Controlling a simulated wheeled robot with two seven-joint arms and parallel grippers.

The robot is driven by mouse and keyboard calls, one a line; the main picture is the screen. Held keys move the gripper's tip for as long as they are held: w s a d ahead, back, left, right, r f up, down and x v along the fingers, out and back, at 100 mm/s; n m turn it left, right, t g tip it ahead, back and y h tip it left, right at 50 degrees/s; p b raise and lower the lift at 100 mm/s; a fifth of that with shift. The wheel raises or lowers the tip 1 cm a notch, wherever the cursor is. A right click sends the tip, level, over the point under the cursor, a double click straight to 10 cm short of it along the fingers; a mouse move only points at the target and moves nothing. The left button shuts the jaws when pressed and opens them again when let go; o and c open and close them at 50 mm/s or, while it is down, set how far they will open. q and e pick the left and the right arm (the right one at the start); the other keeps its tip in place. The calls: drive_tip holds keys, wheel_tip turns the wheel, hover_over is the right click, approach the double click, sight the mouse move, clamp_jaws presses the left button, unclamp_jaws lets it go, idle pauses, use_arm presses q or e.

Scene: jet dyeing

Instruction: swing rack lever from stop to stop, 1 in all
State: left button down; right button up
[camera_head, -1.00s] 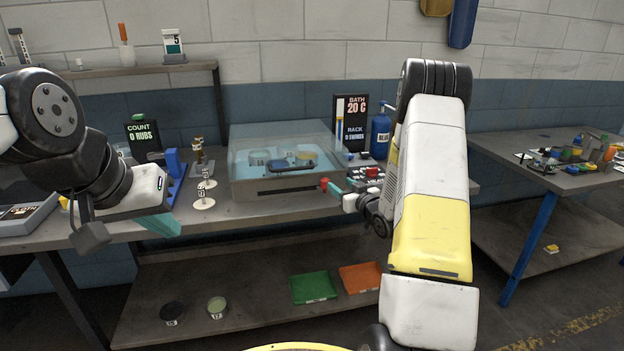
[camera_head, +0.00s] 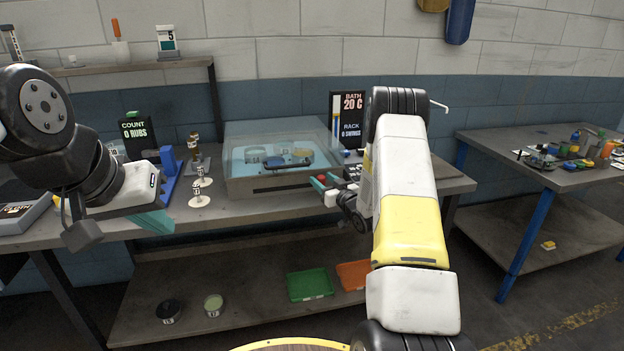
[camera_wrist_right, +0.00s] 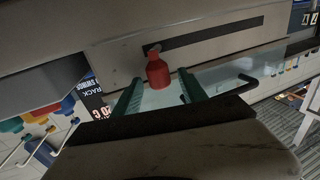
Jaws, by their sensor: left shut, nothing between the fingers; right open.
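The rack lever's red knob (camera_head: 322,178) stands out from the front of the glass-topped bath (camera_head: 240,188), at the right end of a dark horizontal slot. In the right wrist view the knob (camera_wrist_right: 158,71) lies between and just beyond the two teal fingertips. My right gripper (camera_head: 324,184) is open around the line of the knob, and no grip on it shows. My left gripper (camera_head: 153,221) is shut and empty, in front of the bench at the left. The display (camera_head: 349,119) reads bath 20 C, rack 0 swings.
Small stands with white discs (camera_head: 199,199) and a blue holder (camera_head: 168,172) are left of the bath. Green (camera_head: 310,285) and orange (camera_head: 354,274) trays lie on the lower shelf. A second table (camera_head: 565,178) with small items stands at the right.

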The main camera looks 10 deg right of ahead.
clamp_jaws()
idle(1.4)
